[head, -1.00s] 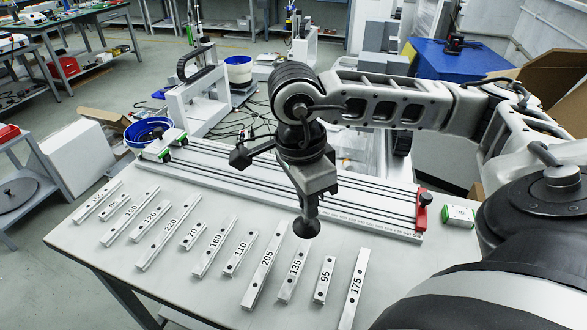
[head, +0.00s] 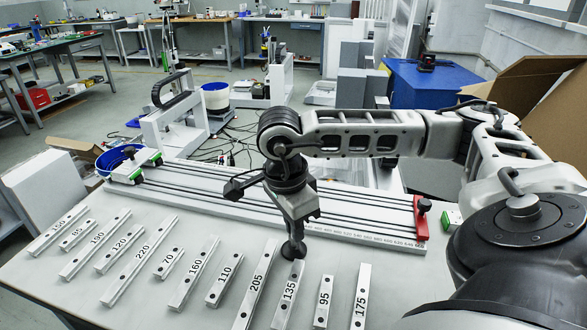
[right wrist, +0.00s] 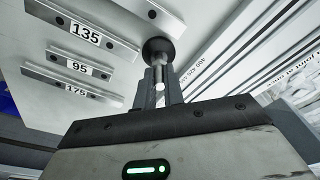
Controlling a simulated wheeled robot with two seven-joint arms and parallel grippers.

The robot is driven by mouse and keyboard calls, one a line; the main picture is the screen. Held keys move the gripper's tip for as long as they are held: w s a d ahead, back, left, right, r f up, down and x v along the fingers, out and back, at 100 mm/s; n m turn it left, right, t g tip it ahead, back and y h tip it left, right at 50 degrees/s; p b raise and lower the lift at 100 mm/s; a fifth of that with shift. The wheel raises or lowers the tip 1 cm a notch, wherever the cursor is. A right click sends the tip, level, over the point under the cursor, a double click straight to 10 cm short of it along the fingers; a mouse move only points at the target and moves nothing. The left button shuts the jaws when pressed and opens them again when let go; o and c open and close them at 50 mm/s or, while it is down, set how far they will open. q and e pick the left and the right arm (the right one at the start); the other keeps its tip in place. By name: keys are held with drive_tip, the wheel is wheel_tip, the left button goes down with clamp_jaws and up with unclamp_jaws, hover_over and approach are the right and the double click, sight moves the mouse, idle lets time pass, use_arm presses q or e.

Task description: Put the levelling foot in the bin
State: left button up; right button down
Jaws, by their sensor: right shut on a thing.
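The levelling foot is a black round pad on a metal stem. My right gripper (head: 294,226) points down and is shut on the foot's stem. The foot's pad (head: 293,249) shows below the jaws, near the top end of the bar marked 135. In the right wrist view the pad (right wrist: 158,49) is beyond the shut fingers (right wrist: 158,90). I cannot tell how far it is above the table. A blue round bin (head: 118,157) stands at the table's far left corner. Its inside is mostly hidden. My left gripper is not in view.
Several numbered metal bars, such as 205 (head: 256,288) and 175 (head: 360,300), lie across the table. A long grooved rail with a red end piece (head: 420,217) lies behind them. A white bucket with a blue rim (head: 216,98) stands further back, near loose cables.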

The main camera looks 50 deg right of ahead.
drive_tip(key=shift+f, duration=0.1)
drive_tip(key=c, duration=1.5)
unclamp_jaws()
